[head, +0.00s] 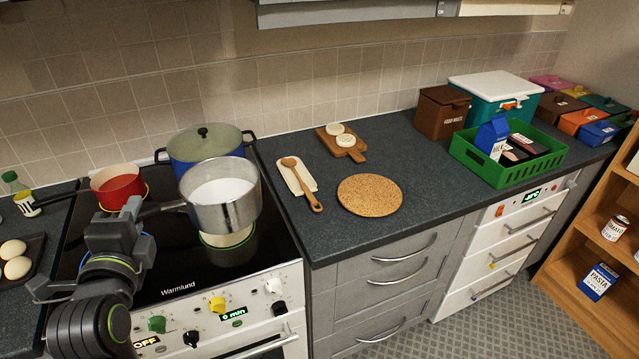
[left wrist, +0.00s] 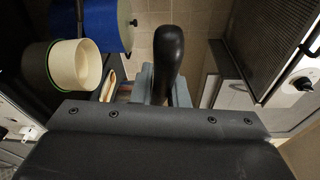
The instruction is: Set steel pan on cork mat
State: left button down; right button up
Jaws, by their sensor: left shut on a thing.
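The steel pan (head: 222,205) has pale white contents and hangs level over the right part of the black stove top. My left gripper (head: 135,212) is shut on the pan's handle, left of the pan. In the left wrist view the dark handle (left wrist: 168,50) stands between the fingers of my left gripper (left wrist: 166,85); the pan's body does not show clearly there. The round brown cork mat (head: 370,195) lies bare on the dark counter, right of the stove and apart from the pan. My right gripper is not in view.
A blue pot with a lid (head: 205,143) stands close behind the steel pan, and a red pot (head: 118,187) is at the left. A wooden spoon (head: 302,185) lies left of the mat. A cutting board (head: 343,145) is behind it, and a green crate (head: 508,165) is at the right.

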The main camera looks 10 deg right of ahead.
aim_at(383, 209)
jog(key=i+l+u, duration=0.25)
jog(key=l, duration=1.8)
jog(key=l+u, duration=0.3)
jog(key=l, duration=1.7)
